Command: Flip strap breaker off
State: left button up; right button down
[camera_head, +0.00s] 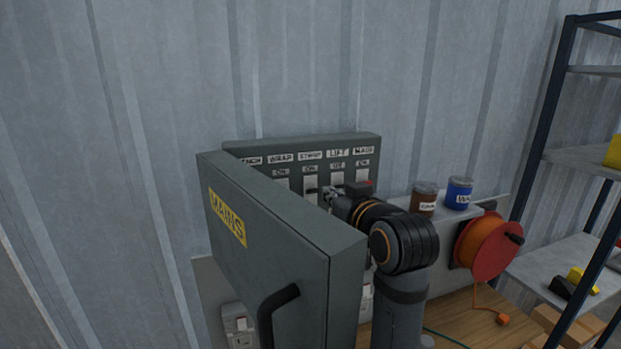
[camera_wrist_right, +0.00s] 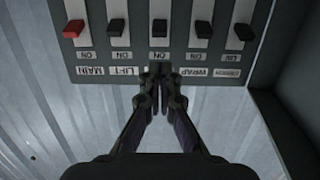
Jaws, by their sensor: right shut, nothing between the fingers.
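The strap breaker (camera_head: 310,184) is in the grey panel, between WRAP and LIFT, under a label reading STRAP. In the right wrist view, seen upside down, its black toggle (camera_wrist_right: 159,28) is the middle one, close to an ON mark. My right gripper (camera_head: 328,194) is shut and empty in front of the panel. In the wrist view its fingertips (camera_wrist_right: 159,70) cover the strap label, in line with the toggle but apart from it in the picture. Whether they touch the panel I cannot tell. My left gripper is not in view.
The open panel door (camera_head: 265,235), marked MAINS, stands out at the left. LIFT (camera_wrist_right: 116,30), WRAP (camera_wrist_right: 202,30) and red MAIN (camera_wrist_right: 73,29) toggles are close beside. A brown jar (camera_head: 424,200), a blue jar (camera_head: 459,192) and an orange reel (camera_head: 488,247) are at the right.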

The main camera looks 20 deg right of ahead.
aim_at(313, 191)
jog(key=w+p, duration=0.1)
jog(key=w, duration=0.1)
jog(key=w+p, duration=0.2)
jog(key=w, duration=0.1)
jog(key=w+f+p, duration=0.1)
jog(key=w, duration=0.2)
jog(key=shift+w, duration=0.1)
jog(key=shift+w+a+f+p, duration=0.1)
jog(key=shift+w+f+p, duration=0.2)
jog(key=shift+w, duration=0.3)
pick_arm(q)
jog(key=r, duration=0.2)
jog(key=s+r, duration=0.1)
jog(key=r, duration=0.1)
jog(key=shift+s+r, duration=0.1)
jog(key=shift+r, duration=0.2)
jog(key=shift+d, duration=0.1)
